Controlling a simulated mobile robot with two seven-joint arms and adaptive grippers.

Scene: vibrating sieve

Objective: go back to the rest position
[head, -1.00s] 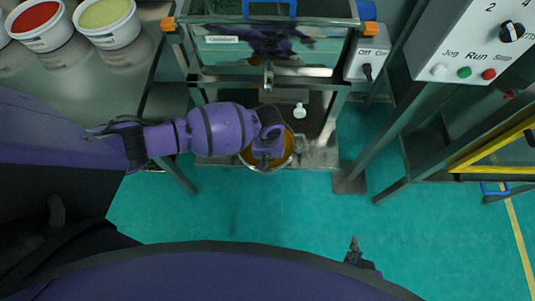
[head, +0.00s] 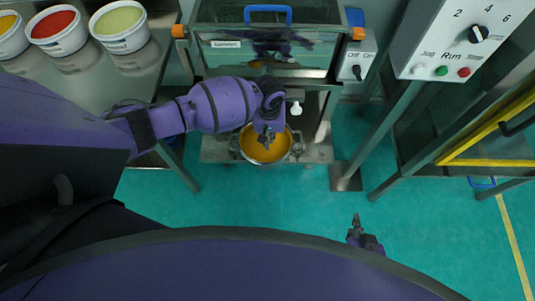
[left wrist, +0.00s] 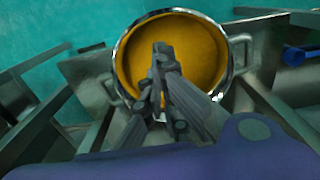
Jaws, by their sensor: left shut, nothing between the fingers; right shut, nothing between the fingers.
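My left gripper (head: 266,139) is shut and empty. It is above the steel pot (head: 243,153) with orange-yellow material in it, and covers part of the pot's far side in the head view. In the left wrist view its closed fingers (left wrist: 160,50) stand out in front of the pot (left wrist: 125,48), whose rim and two side handles show. My right gripper (head: 355,222) is shut and empty over the green floor at the lower right, clear of everything; most of its arm is hidden.
The sieve machine (head: 262,52) stands behind the pot, with an off/on switch box (head: 354,68) at its right. A control panel (head: 455,50) is at the upper right. Several tubs, including a red one (head: 58,32), stand on the left table. The floor (head: 230,203) in front is open.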

